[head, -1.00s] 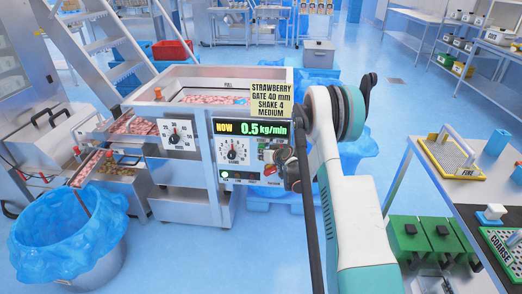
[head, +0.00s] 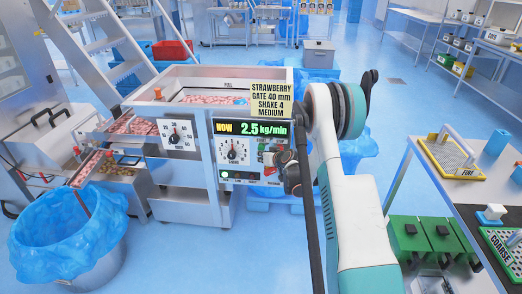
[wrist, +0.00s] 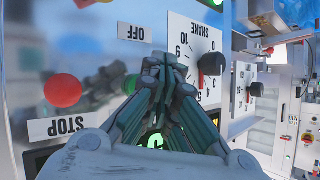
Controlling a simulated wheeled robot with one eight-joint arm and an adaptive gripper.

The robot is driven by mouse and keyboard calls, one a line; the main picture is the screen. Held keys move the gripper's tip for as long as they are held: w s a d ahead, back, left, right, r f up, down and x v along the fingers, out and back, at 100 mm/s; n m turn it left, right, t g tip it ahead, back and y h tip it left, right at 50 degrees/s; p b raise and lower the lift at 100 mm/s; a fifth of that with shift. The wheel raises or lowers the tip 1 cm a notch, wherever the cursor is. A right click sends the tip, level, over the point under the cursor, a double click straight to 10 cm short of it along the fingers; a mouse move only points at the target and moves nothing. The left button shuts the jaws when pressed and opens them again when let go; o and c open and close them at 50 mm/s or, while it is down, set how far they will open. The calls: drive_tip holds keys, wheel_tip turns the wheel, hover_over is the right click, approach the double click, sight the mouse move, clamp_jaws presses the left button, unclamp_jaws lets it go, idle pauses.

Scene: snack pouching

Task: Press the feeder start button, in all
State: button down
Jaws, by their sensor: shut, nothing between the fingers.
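The feeder control panel (head: 240,175) is on the front of the steel feeder. My gripper (head: 270,157) is at the panel's right side. In the wrist view my gripper (wrist: 162,65) is shut and empty, fingertips at the panel. A green button (wrist: 131,84) shows partly behind the fingers; its label is hidden. I cannot tell whether the fingertips touch it. A red button (wrist: 62,90) beside the STOP label (wrist: 56,127) is clear of the fingers. The display (head: 250,128) reads 2.5 kg/min.
The shake dial (wrist: 207,65) is close beside the fingers, and a gate dial (head: 176,134) is farther left. A note (head: 271,99) reads strawberry, gate 40 mm, shake 4, medium. A blue-lined bin (head: 100,265) stands at left, a table (head: 440,205) at right.

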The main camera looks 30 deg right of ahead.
drive_tip(key=shift+s+a, duration=0.7)
drive_tip(key=shift+s, duration=0.35)
drive_tip(key=shift+s+a, duration=0.65)
drive_tip(key=shift+s, duration=0.35)
drive_tip(key=s+a+r+g, duration=0.1)
drive_tip(key=s+a+r, duration=0.4)
drive_tip(key=r, duration=0.3)
drive_tip(key=s+a+r+g, duration=0.1)
drive_tip(key=s+a+r, duration=0.4)
drive_tip(key=r, duration=0.3)
drive_tip(key=s+a+r+g, duration=0.1)
drive_tip(key=s+a+r, duration=0.35)
drive_tip(key=r, duration=0.35)
drive_tip(key=s+a+r+n+g, duration=0.1)
drive_tip(key=s+a, duration=0.3)
drive_tip(key=s, duration=0.9)
drive_tip(key=s+a+n+g, duration=0.1)
drive_tip(key=s+a, duration=0.3)
drive_tip(key=s, duration=1)
drive_tip(key=shift+r+h, duration=0.4)
